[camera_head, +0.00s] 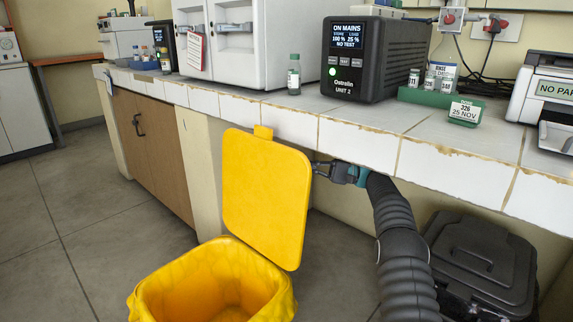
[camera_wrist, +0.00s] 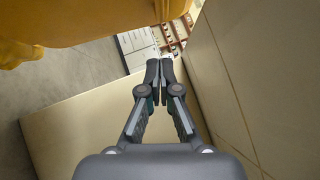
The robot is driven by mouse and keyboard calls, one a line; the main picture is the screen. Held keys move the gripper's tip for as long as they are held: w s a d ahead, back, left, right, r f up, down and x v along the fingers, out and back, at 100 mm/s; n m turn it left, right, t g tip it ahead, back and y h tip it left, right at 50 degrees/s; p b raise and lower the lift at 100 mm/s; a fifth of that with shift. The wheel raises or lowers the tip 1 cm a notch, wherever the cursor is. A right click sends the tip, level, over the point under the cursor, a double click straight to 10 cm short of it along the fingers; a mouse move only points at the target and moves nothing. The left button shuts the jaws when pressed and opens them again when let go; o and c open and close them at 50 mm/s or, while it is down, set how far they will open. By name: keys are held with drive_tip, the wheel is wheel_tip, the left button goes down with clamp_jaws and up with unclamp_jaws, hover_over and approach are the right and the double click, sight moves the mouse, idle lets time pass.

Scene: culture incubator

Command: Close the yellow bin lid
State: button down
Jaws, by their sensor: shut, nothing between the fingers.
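The yellow bin (camera_head: 215,285) stands on the floor in front of the bench, lined with a yellow bag and open at the top. Its yellow lid (camera_head: 265,195) stands raised, tilted steeply upright on the side towards the bench, with a small tab on its top edge. My gripper (camera_head: 318,169) is behind the lid's right edge, below the bench's front edge; its tips are partly hidden by the lid. In the wrist view my gripper (camera_wrist: 160,66) is shut and empty. Yellow plastic of the bin or lid (camera_wrist: 80,20) fills the upper left there. I cannot tell whether they touch.
The tiled bench edge (camera_head: 360,140) runs just above my gripper. A black lidded bin (camera_head: 485,260) stands under the bench at right. A dark power unit (camera_head: 375,58), a small bottle (camera_head: 293,75) and a green rack (camera_head: 440,98) stand on the bench. Floor is clear at left.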

drive_tip(key=s+a+r+b, duration=0.1)
drive_tip(key=s+a+r, duration=0.1)
drive_tip(key=a, duration=0.5)
drive_tip(key=shift+s+r, duration=0.2)
drive_tip(key=shift+s, duration=0.5)
drive_tip(key=shift+a, duration=0.1)
